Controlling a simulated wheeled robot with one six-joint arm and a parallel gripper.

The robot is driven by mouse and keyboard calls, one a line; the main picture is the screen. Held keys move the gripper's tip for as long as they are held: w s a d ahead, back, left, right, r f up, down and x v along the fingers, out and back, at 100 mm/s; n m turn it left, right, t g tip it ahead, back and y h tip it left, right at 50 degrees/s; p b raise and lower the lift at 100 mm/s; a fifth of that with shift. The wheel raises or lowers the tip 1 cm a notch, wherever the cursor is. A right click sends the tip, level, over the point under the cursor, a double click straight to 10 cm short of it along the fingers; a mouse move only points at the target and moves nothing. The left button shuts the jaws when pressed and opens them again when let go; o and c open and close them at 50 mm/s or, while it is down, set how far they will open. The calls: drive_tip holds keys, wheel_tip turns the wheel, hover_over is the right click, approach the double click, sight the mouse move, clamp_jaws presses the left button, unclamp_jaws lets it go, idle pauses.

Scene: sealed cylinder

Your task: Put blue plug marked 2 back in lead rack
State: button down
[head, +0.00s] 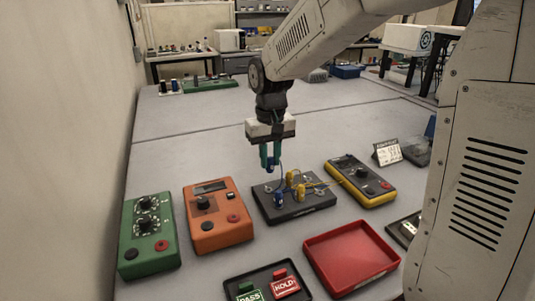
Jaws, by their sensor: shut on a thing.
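My gripper (270,164) has teal fingers and points down above the black socket block (312,207). It is shut on a small blue plug (269,170), which shows between the fingertips. The plug appears clear of the block, with a thin dark lead running near it. Another blue plug (279,198) and two yellow plugs (300,191) stand in the block. No number is readable on the blue plugs. A small pale rack (170,91) with several dark upright pieces stands at the far left of the table; I cannot tell whether it is the lead rack.
A green meter (149,245) and an orange meter (215,222) stand left of the block. A yellow-edged meter (360,180) is to its right. A red tray (350,257) and a black tray with tags (240,281) lie in front. The table's middle is clear.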

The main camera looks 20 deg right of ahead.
sight(269, 172)
drive_tip(key=shift+a+f, duration=0.1)
drive_tip(key=shift+a, duration=0.1)
drive_tip(key=shift+f, duration=2.8)
drive_tip(key=shift+s, duration=0.1)
drive_tip(key=c, duration=1.3)
unclamp_jaws()
drive_tip(key=shift+o, duration=0.2)
wheel_tip(269, 172, up, 8)
drive_tip(key=shift+f, duration=0.1)
